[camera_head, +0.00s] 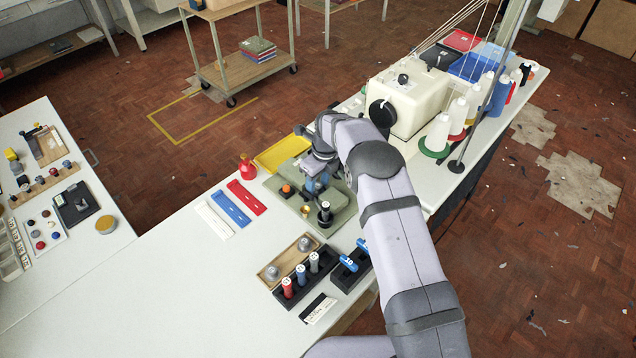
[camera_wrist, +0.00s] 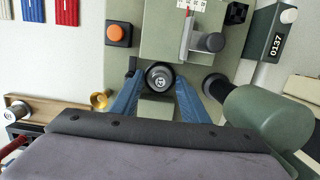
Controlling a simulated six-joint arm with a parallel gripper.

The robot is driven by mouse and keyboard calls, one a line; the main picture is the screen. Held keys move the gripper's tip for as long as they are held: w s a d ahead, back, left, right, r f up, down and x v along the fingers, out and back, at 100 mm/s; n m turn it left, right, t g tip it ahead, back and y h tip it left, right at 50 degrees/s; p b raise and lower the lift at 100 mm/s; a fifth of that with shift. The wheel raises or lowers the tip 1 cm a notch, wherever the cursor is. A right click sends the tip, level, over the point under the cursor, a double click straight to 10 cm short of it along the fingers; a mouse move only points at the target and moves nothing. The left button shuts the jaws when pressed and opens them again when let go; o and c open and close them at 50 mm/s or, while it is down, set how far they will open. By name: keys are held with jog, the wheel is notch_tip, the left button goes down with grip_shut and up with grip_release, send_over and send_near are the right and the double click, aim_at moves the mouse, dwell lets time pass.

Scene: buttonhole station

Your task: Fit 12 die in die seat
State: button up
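My gripper (camera_wrist: 160,84) reaches down over the green machine bed (camera_head: 346,212), its two blue fingers one on each side of a round dark part with a pale marked top, which looks like the die (camera_wrist: 160,76). The fingertips appear to touch its sides. The marking is too small to read. In the head view my gripper (camera_head: 317,184) is partly covered by my arm. What lies under the die, and whether it sits in a seat, is hidden.
An orange button (camera_wrist: 117,33) and a brass cup (camera_wrist: 100,100) stand left of the fingers, and a dark round post (camera_wrist: 215,86) stands right. A rack (camera_head: 306,288) holds red, blue and grey cylinders at the front.

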jog(key=shift+r, duration=0.15)
jog(key=shift+r, duration=0.4)
notch_tip(320, 180, up, 12)
jog(key=s+d+b, duration=0.1)
jog(key=b, duration=0.1)
jog(key=shift+s+d+f+b, duration=0.15)
jog(key=shift+f+b, duration=0.1)
jog(key=shift+b, duration=0.05)
